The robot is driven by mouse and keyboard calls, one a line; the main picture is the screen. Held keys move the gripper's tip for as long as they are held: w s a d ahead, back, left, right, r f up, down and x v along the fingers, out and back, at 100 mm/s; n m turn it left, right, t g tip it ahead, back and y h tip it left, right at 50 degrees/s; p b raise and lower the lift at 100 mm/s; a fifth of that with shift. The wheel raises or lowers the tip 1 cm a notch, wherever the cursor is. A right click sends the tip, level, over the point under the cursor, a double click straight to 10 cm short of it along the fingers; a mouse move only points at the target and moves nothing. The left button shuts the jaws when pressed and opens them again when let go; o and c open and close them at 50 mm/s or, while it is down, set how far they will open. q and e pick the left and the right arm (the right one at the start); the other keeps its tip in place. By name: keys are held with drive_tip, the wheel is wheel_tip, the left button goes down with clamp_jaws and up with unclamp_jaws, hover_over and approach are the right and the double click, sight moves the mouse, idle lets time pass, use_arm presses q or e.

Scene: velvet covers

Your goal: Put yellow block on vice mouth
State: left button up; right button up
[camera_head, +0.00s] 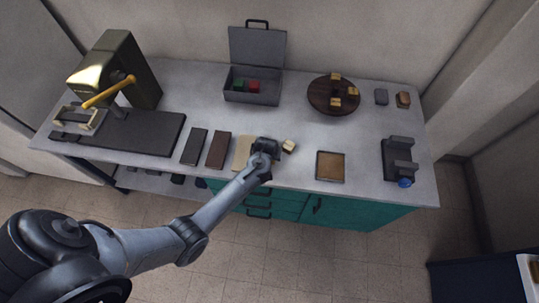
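My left gripper (272,149) is over the front middle of the workbench, reaching in from the lower left. A small pale yellow block (289,146) is just right of its fingertips. I cannot tell whether the fingers touch or hold it, since they are small and dark here. The dark grey vice (399,158), with a blue knob at its front, stands at the right end of the bench; nothing shows in its mouth. Several yellow blocks (336,102) sit on a round dark wooden board (321,94) at the back. My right gripper is not in view.
A beige plate (243,151) lies beside the gripper, with dark plates (218,150) farther left. A brown-topped tray (330,166) lies between gripper and vice. An open grey toolbox (252,97) and a press machine (125,75) stand behind. The bench right of centre is mostly clear.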

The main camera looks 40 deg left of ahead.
use_arm(q)
drive_tip(key=shift+f, duration=0.25)
drive_tip(key=o, duration=1.1)
drive_tip(key=shift+s+r, duration=0.1)
drive_tip(key=shift+r, duration=0.45)
drive_tip(key=p+v, duration=0.3)
drive_tip(key=v, duration=0.8)
drive_tip(key=s+d+r+m+h, duration=0.1)
drive_tip(key=s+d+r+m, duration=0.1)
drive_tip(key=s, duration=0.5)
drive_tip(key=s+d+r+m, duration=0.3)
drive_tip(key=s+r, duration=0.1)
drive_tip(key=s, duration=0.4)
drive_tip(key=s+d+r+m+h, duration=0.1)
drive_tip(key=s+d+r+m, duration=0.2)
drive_tip(key=s, duration=0.4)
drive_tip(key=shift+s+d+h, duration=0.2)
drive_tip(key=shift+d+h, duration=0.05)
drive_tip(key=shift+h, duration=0.05)
